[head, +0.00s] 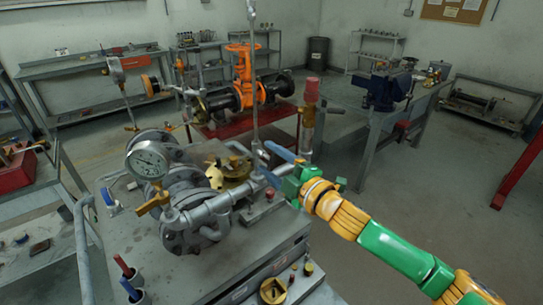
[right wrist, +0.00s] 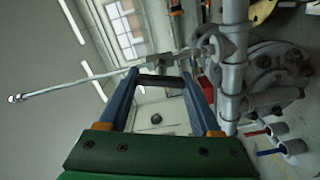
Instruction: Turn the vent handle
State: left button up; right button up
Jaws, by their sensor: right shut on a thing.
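The vent handle is a long thin grey rod (head: 254,105) that stands nearly upright in the head view above the pipework. In the right wrist view the rod (right wrist: 75,84) runs to the left, with a small ball at its far end. Its base meets a fitting beside the upright grey pipe (right wrist: 233,60). My right gripper (head: 263,160), with blue fingers, is at the lower end of the rod. In the right wrist view its fingertips (right wrist: 161,70) are shut on the handle's base, with some width between them. My left gripper is not in view.
A pressure gauge (head: 148,161) and grey flanged pipes stand left of my right gripper on a metal bench (head: 150,262). A red-capped valve (head: 310,100) rises close behind the gripper. An orange gate valve (head: 245,75) stands farther back. Open floor (head: 440,180) lies at right.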

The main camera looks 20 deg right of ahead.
jog(key=shift+n+p, duration=0.35)
jog(key=shift+n, duration=0.85)
jog(key=shift+f, duration=0.1)
jog(key=o, duration=1.4)
jog(key=b+v, duration=0.3)
jog(key=v, duration=0.4)
jog(key=shift+b, duration=0.4)
